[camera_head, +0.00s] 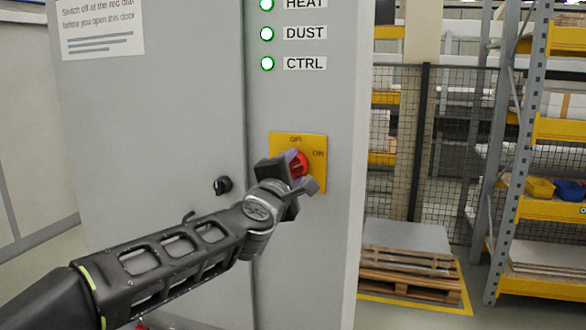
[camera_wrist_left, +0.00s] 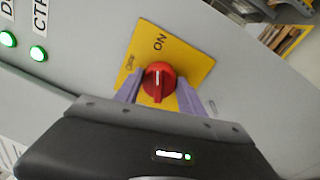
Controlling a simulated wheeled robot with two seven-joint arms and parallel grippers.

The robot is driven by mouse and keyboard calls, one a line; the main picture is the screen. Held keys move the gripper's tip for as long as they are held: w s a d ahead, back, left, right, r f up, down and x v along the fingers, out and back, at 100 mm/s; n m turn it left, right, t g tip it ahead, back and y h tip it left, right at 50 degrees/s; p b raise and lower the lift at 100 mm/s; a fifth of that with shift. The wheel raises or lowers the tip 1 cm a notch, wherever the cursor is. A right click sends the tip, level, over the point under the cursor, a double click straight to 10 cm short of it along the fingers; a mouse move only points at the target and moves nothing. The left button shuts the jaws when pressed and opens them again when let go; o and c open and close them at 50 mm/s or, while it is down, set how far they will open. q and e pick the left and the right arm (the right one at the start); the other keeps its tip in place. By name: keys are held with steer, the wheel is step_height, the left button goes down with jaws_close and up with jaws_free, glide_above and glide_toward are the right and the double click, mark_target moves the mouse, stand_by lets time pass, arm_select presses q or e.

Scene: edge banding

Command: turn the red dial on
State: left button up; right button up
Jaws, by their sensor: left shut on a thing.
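The red dial (camera_head: 299,165) sits on a yellow plate (camera_head: 313,141) on the grey cabinet front. The plate has OFF at the top and ON to the upper right. My left gripper (camera_head: 297,171) is at the dial and partly covers it. In the left wrist view, its lavender fingers (camera_wrist_left: 159,90) lie on both sides of the red dial (camera_wrist_left: 158,82), shut on it. The white mark on the dial points toward the word ON there. My right gripper is not in view.
Green lamps (camera_head: 267,34) labelled HEAT, DUST and CTRL are lit above the plate. A black door knob (camera_head: 223,185) is left of the dial. Shelving (camera_head: 540,207), a mesh fence and a pallet stack (camera_head: 405,262) stand to the right, beyond the cabinet.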

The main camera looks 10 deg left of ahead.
arm_select(q)
steer(key=m, duration=0.5)
steer(key=shift+f+m+h+p, duration=0.15)
steer(key=shift+m+h+p, duration=0.15)
steer(key=shift+h, duration=0.1)
steer(key=o, duration=1.4)
steer(key=shift+c, duration=0.2)
steer(key=shift+s, duration=0.1)
steer(key=s+b, duration=0.1)
steer(key=s, duration=0.6)
steer(key=shift+s+a+f, duration=0.3)
